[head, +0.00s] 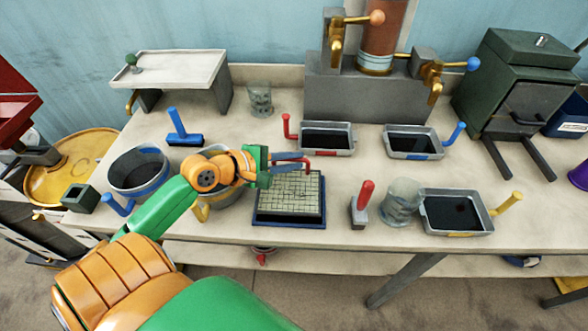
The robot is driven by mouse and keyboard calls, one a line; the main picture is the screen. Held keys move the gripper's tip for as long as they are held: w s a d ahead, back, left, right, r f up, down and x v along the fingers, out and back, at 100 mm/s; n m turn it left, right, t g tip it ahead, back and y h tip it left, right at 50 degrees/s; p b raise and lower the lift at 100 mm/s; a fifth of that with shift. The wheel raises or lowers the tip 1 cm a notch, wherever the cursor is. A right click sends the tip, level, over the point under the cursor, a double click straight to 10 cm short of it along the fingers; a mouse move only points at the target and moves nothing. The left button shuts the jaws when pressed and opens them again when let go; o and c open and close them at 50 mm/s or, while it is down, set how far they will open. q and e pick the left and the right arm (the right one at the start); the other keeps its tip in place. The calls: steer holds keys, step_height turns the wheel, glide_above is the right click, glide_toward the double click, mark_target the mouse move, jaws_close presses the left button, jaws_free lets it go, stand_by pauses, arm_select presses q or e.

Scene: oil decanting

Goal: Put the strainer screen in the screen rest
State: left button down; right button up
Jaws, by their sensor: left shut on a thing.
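The strainer screen (292,193) is a pale square mesh with a red handle (307,163) at its far edge. It is level, over or in a dark blue square tray (289,220) that looks like the screen rest. I cannot tell whether it touches the tray or hangs just above it. My left gripper (287,162) comes in from the left and is shut on the strainer screen at its red handle. The fingers partly hide the grip. My right gripper is not in view.
Left of the tray, a pot (138,171) stands, and another is partly hidden behind my left arm. Behind are a red-handled pan (326,137) and a blue-handled pan (413,143). Right are a red-handled tool (361,207), a cloudy jar (402,203) and a yellow-handled pan (457,213).

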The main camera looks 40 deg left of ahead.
mark_target(293, 175)
arm_select(q)
steer(key=f, duration=0.4)
steer(key=shift+w+a+b, duration=0.1)
steer(key=shift+w+b, duration=0.2)
steer(key=shift+b, duration=0.05)
steer(key=shift+a, duration=0.1)
steer(key=c, duration=0.9)
jaws_free()
steer(key=shift+o, duration=0.2)
steer(key=v, duration=1.2)
